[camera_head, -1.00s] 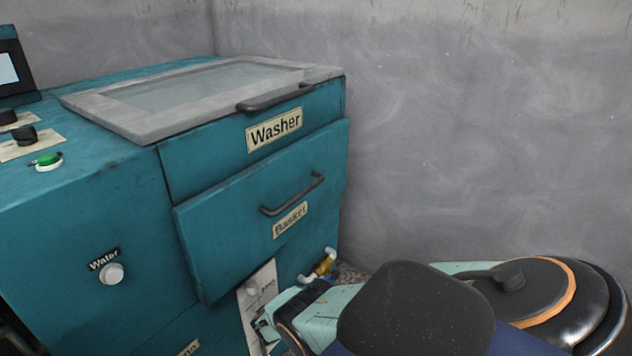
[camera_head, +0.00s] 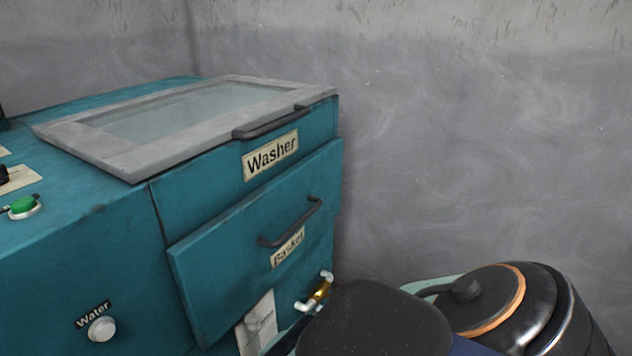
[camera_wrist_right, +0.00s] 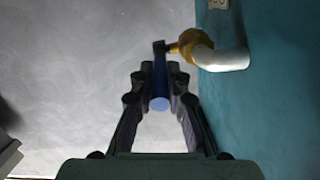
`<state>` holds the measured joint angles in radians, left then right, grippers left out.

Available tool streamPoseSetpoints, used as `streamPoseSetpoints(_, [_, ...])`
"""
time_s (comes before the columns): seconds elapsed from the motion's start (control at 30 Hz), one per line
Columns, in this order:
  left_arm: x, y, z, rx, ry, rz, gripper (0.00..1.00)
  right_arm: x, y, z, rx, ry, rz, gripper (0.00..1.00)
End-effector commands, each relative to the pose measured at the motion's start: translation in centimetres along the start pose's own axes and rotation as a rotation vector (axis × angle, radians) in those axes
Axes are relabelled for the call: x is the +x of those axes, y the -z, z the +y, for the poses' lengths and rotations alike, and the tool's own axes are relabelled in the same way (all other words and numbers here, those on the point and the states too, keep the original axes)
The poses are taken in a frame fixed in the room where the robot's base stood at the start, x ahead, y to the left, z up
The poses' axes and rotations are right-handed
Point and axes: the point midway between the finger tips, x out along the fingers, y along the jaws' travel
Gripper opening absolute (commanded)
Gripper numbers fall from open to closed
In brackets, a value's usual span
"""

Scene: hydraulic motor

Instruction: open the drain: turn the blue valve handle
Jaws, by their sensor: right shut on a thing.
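The blue valve handle (camera_wrist_right: 159,88) shows in the right wrist view, between the fingers of my right gripper (camera_wrist_right: 160,84), which is shut on it. The handle joins a brass valve (camera_wrist_right: 190,43) with a white pipe (camera_wrist_right: 226,60) that runs to the teal machine wall. In the head view the brass valve (camera_head: 320,291) and its white pipe ends sit low on the washer's front, beside my right arm. The handle and the right gripper are hidden there behind my arm. My left gripper is in neither view.
The teal washer (camera_head: 255,225) has a glass-topped lid (camera_head: 190,112), a slightly protruding basket drawer with a dark handle (camera_head: 292,224), and a white Water knob (camera_head: 102,328). A grey wall (camera_head: 480,150) stands behind and to the right.

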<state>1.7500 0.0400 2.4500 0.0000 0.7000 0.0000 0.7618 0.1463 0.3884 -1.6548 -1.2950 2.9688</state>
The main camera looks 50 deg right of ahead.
Motion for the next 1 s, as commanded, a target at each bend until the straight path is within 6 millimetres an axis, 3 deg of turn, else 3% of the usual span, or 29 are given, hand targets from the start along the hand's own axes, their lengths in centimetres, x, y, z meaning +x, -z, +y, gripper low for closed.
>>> streamPoseSetpoints(0.5, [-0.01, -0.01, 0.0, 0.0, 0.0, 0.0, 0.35, 0.02, 0.05, 0.2, 0.0, 0.001, 0.005, 0.0])
streamPoseSetpoints(0.53, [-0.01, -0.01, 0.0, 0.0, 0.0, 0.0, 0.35, 0.02, 0.05, 0.18, 0.0, 0.001, 0.005, 0.17])
streamPoseSetpoints(0.7, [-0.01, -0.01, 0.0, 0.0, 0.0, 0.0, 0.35, 0.0, 0.01, 0.08, 0.001, 0.001, 0.004, 0.31])
streamPoseSetpoints(0.8, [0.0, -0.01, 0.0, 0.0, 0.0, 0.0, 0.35, -0.02, -0.02, 0.05, 0.001, 0.001, 0.004, 0.38])
streamPoseSetpoints(1.0, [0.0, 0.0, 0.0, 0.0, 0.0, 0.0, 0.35, -0.03, -0.05, -0.06, 0.0, 0.002, 0.003, 0.38])
